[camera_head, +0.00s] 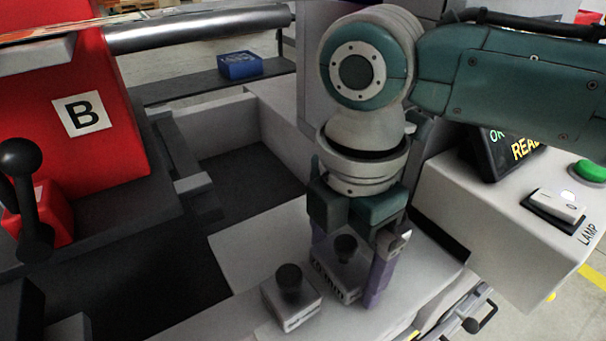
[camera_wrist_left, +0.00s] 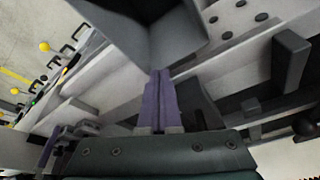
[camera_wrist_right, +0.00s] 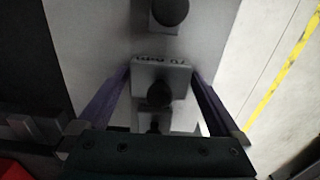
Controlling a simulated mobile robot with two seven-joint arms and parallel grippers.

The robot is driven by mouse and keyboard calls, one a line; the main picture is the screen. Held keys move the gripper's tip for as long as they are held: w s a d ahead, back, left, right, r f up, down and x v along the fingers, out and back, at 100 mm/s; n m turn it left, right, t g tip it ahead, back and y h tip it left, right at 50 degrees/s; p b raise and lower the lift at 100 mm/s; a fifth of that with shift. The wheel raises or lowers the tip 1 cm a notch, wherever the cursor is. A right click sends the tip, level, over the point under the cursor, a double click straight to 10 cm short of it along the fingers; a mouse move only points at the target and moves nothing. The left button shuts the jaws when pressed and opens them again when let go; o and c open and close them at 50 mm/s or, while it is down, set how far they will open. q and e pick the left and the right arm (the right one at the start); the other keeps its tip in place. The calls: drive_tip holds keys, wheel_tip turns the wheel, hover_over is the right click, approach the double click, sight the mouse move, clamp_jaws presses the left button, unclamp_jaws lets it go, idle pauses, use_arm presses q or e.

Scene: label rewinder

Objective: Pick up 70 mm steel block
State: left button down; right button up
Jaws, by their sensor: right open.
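The 70 mm steel block (camera_head: 336,281) is a grey block with a black knob and dark lettering, standing on a pale ledge. My right gripper (camera_head: 347,272) is open and points down, its purple fingers on either side of this block. In the right wrist view the block (camera_wrist_right: 148,77) lies between the two fingers (camera_wrist_right: 162,78); whether they touch it I cannot tell. My left gripper shows only in the left wrist view (camera_wrist_left: 163,80), its purple fingers together with nothing visible between them.
A second knobbed steel block (camera_head: 291,308) stands close by, nearer the front.

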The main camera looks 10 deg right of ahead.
drive_tip(key=shift+c, duration=0.2)
drive_tip(key=shift+r, duration=0.1)
clamp_jaws()
idle(0.4)
